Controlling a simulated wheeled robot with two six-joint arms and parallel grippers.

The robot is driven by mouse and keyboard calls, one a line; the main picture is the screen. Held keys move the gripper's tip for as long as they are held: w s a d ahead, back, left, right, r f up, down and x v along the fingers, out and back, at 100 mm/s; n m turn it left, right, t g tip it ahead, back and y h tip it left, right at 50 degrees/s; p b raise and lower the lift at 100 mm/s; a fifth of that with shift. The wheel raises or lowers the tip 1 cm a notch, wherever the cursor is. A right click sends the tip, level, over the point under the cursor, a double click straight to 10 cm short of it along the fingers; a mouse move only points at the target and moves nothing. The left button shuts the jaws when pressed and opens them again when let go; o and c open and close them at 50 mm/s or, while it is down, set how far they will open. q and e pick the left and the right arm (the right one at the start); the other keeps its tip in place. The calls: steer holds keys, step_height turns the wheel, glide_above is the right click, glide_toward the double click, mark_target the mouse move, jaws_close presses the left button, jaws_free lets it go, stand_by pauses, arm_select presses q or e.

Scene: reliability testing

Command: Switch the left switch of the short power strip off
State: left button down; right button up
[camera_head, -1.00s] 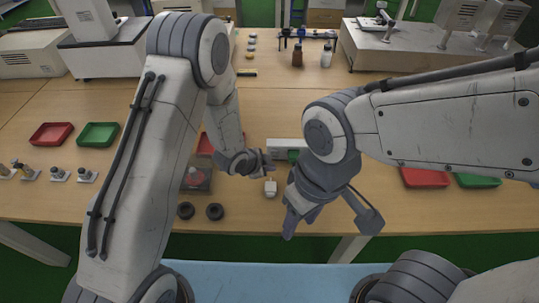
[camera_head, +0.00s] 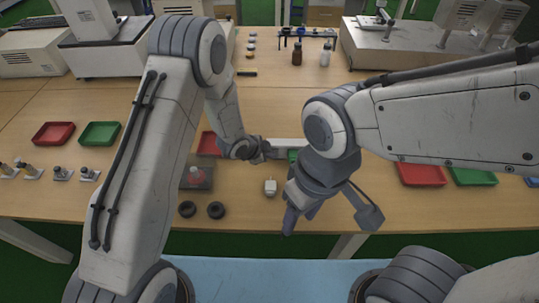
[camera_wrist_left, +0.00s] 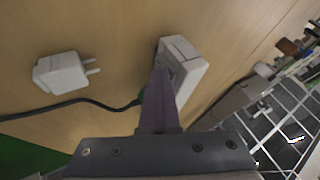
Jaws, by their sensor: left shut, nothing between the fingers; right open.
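The short white power strip (camera_head: 287,143) lies on the wooden table, partly hidden by my arms in the head view. In the left wrist view the strip (camera_wrist_left: 188,72) shows its near end behind my fingers. My left gripper (camera_head: 265,150) is shut and empty, with its fingertips (camera_wrist_left: 162,72) at the strip's near end. I cannot tell whether they touch it. The fingers cover the switches, so their state is hidden. My right gripper (camera_head: 331,220) is open and empty, nearer the table's front edge.
Two dark round pieces (camera_head: 202,209) and a dark box with a red part (camera_head: 196,175) lie left. Red and green trays (camera_head: 99,134) stand at both sides.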

arm_select(q)
steer(key=shift+r, duration=0.1)
steer(key=shift+r+p, duration=0.6)
steer(key=shift+r, duration=0.15)
steer(key=s, duration=0.1)
steer(key=s+b, duration=0.1)
steer(key=s, duration=0.2)
steer(key=shift+s+a+r, duration=0.1)
steer(key=shift+a+r, duration=0.05)
steer(key=shift+r, duration=0.15)
steer(key=w+r+v, duration=0.1)
steer(key=w+v, duration=0.1)
steer(key=v, duration=0.7)
steer(key=shift+r, duration=0.25)
steer(key=shift+s+r, duration=0.1)
